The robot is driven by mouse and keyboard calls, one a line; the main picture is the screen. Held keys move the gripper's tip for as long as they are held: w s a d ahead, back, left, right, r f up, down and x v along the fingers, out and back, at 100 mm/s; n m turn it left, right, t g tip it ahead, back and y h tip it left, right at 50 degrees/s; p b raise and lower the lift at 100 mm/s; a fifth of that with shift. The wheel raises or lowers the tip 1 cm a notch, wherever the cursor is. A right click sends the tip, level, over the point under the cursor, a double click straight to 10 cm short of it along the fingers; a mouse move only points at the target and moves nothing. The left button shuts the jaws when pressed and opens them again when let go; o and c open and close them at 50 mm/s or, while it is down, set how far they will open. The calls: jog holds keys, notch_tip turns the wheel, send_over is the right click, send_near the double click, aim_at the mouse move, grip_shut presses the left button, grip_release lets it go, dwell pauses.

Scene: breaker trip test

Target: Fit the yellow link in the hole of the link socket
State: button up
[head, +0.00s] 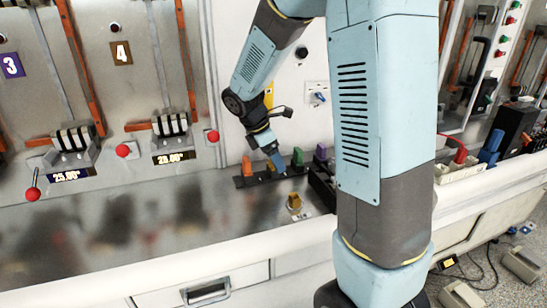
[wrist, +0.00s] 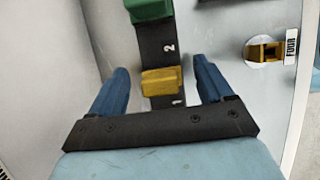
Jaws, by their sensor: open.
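The yellow link (wrist: 162,82) stands in a dark rack at the mark 1, with the green link (wrist: 150,9) beyond it near the mark 2. My gripper (wrist: 160,65) is open, with one blue finger on each side of the yellow link and a gap showing on both sides. In the head view my gripper (head: 275,158) is down at the rack and largely hides the yellow link. The link socket (wrist: 264,51) is a gold-brown piece with a dark opening on a pale round base, labelled FOUR. In the head view the socket (head: 294,202) stands on the bench in front of the rack.
An orange link (head: 247,166) stands at the rack's left end; green (head: 298,157) and purple (head: 320,153) links stand to the right of my gripper. The metal bench top (head: 130,225) is clear to the left. Breaker panels with red-knobbed levers stand behind.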

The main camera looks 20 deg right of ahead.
jog(key=v, duration=1.3)
jog(key=shift+a+r, duration=0.15)
jog(key=shift+r, duration=0.2)
jog(key=s+d+r+m+t+y, duration=0.1)
jog(key=s+d+m+t+y, duration=0.1)
jog(key=s+m, duration=0.7)
jog(key=s+d+r+m+t+y, duration=0.2)
jog(key=s+m, duration=0.7)
jog(key=s, duration=0.5)
jog(key=shift+d+t+y, duration=0.3)
jog(key=shift+d+t, duration=0.3)
jog(key=shift+t, duration=0.2)
